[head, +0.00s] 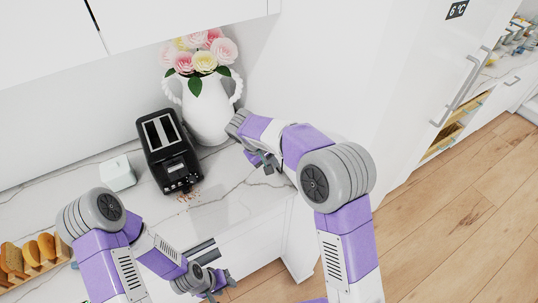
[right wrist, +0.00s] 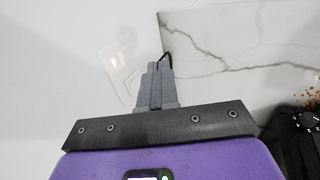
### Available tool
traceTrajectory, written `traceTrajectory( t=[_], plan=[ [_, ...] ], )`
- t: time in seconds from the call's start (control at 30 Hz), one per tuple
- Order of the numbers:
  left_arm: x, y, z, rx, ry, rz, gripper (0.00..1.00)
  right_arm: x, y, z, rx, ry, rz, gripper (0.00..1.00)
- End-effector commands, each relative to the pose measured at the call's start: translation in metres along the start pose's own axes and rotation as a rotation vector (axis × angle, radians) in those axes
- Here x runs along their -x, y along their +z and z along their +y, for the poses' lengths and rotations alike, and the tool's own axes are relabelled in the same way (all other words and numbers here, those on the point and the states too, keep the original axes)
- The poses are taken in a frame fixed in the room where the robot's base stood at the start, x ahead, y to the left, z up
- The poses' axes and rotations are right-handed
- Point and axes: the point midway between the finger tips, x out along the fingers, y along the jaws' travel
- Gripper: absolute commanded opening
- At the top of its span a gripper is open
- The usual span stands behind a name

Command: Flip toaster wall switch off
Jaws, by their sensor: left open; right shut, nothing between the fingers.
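A white wall switch plate (right wrist: 118,66) with small pale rockers shows on the white wall in the right wrist view, just left of the right gripper's fingers. I cannot tell whether the fingers touch it or which way the rockers are set. My right gripper (right wrist: 162,68) is shut and empty. In the head view my right gripper (head: 268,160) is above the counter, right of the black toaster (head: 172,155); the switch does not show there. My left gripper (head: 212,284) is open and empty, low in front of the counter.
A white vase (head: 207,112) with pink and yellow flowers stands behind the toaster. A white cube (head: 117,173) is left of it. Crumbs lie before the toaster. A bread rack (head: 35,258) is at lower left. Marble counter (head: 232,190) is bare near the right gripper.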

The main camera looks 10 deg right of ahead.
Motion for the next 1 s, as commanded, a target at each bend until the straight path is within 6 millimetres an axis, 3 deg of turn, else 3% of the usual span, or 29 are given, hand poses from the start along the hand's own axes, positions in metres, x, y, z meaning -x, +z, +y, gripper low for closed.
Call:
traceTrajectory(
  t=[0.17,0.4,0.87,1.0],
  plan=[
    [-0.001,0.000,0.000,0.000,0.000,0.000,0.46,-0.039,0.001,0.000,0.002,0.000,-0.004,0.00],
    [0.006,0.000,0.002,0.000,0.000,0.000,0.46,-0.046,0.000,0.032,-0.002,-0.002,0.001,0.00],
    [0.006,0.000,0.002,0.000,0.000,0.000,0.46,-0.048,0.000,0.038,0.000,-0.001,0.001,0.00],
    [0.008,0.000,0.003,0.000,0.000,0.000,0.46,-0.052,0.006,0.049,-0.017,-0.021,-0.008,0.00]
  ],
)
